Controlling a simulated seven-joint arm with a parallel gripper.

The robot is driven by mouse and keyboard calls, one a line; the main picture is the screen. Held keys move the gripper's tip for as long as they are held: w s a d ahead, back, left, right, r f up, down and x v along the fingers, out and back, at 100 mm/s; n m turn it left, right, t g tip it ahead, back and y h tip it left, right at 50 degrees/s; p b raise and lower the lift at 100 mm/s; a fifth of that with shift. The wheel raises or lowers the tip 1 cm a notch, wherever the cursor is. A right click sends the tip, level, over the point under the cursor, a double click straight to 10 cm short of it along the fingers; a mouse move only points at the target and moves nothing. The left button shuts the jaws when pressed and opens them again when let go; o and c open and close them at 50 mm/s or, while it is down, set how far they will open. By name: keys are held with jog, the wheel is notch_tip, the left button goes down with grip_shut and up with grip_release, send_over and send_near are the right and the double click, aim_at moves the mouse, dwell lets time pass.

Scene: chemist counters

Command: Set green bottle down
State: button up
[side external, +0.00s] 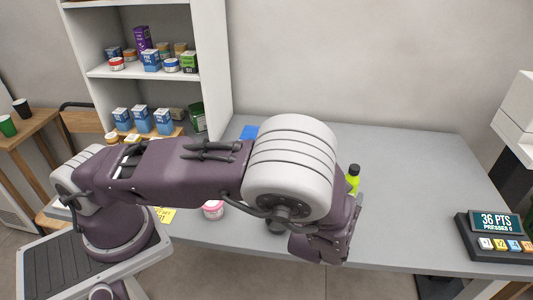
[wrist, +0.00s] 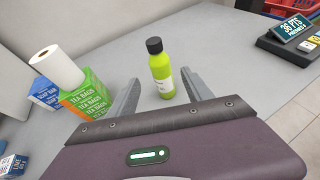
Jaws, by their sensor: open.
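The green bottle (wrist: 161,75) has a black cap and stands upright on the grey counter (wrist: 230,60) in the wrist view. In the side external view the bottle (side external: 353,180) shows just right of my arm, its lower part hidden by my arm. My gripper (wrist: 160,90) is open, with one finger on each side of the bottle in the wrist view. A gap shows between the bottle and the fingers.
Tea bag boxes (wrist: 85,97) and a white paper roll (wrist: 57,68) stand left of my gripper. A points display (side external: 494,225) sits at the counter's right end. A pink-lidded jar (side external: 212,209) is near the front edge. The counter right of the bottle is clear.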

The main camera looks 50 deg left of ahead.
jog(key=s+a+r+n+g+y, duration=0.3)
jog(key=s+a+r+n+g, duration=0.5)
jog(key=s+a+r+n, duration=0.7)
jog(key=s+d+r+n+h, duration=0.2)
jog(key=s+r+n+h, duration=0.2)
jog(key=s+n, duration=0.3)
jog(key=s+d+r+n+t+h, duration=0.1)
jog(key=s+d+r+n+h, duration=0.2)
jog(key=s+n, duration=0.5)
jog(key=shift+s+d+r+n+h, duration=0.3)
jog(key=shift+r+n+h, duration=0.2)
jog(key=shift+n, duration=0.3)
